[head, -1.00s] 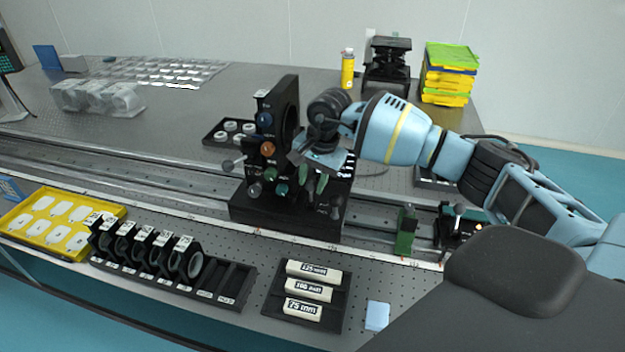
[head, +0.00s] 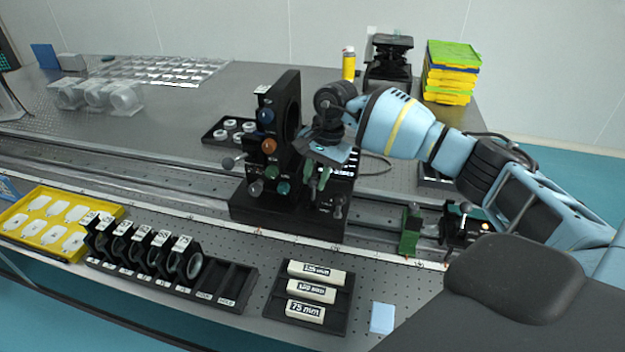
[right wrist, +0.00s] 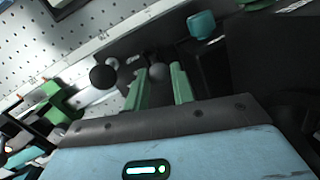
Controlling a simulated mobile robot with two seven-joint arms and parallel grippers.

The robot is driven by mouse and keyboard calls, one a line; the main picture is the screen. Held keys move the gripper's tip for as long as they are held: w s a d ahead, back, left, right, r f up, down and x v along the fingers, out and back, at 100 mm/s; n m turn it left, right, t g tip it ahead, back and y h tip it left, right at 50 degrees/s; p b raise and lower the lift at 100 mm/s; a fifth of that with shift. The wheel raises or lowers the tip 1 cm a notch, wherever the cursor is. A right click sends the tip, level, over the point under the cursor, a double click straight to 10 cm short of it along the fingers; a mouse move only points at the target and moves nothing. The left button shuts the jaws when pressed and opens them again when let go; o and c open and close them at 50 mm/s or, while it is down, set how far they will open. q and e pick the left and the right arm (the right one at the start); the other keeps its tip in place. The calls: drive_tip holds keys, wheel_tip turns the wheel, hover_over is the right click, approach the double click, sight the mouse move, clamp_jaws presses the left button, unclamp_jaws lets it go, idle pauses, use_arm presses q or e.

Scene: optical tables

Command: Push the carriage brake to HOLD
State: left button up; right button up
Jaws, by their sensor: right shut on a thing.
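The black carriage (head: 285,222) stands on the rail and carries an upright plate (head: 287,105) with coloured knobs. My left gripper is out of view.
A green block (head: 411,232) and a black device (head: 462,228) sit on the rail to the right. In front lie a lens rack (head: 225,285), a tray of white blocks (head: 345,318) and a yellow tray (head: 85,252). A black tray (head: 215,135) stands behind the carriage.

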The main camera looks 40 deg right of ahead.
drive_tip(key=w+d+f+g+y+b, duration=0.1)
drive_tip(key=y+b, duration=0.1)
drive_tip(key=b, duration=0.1)
drive_tip(key=shift+w+d+g, duration=0.15)
drive_tip(key=shift+g, duration=0.15)
drive_tip(key=shift+w+d+g+y+b, duration=0.25)
drive_tip(key=shift+g+y+b, duration=0.2)
drive_tip(key=shift+b, duration=0.65)
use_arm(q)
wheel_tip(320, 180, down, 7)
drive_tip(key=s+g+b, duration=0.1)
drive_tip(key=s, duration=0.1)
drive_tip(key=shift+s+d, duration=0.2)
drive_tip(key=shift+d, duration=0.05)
use_arm(e)
drive_tip(key=shift+w+d+m+y, duration=0.1)
drive_tip(key=shift+d+m+y, duration=0.05)
drive_tip(key=shift+m+y, duration=0.2)
drive_tip(key=shift+r+g, duration=0.15)
drive_tip(key=shift+g, duration=0.1)
drive_tip(key=o, duration=0.7)
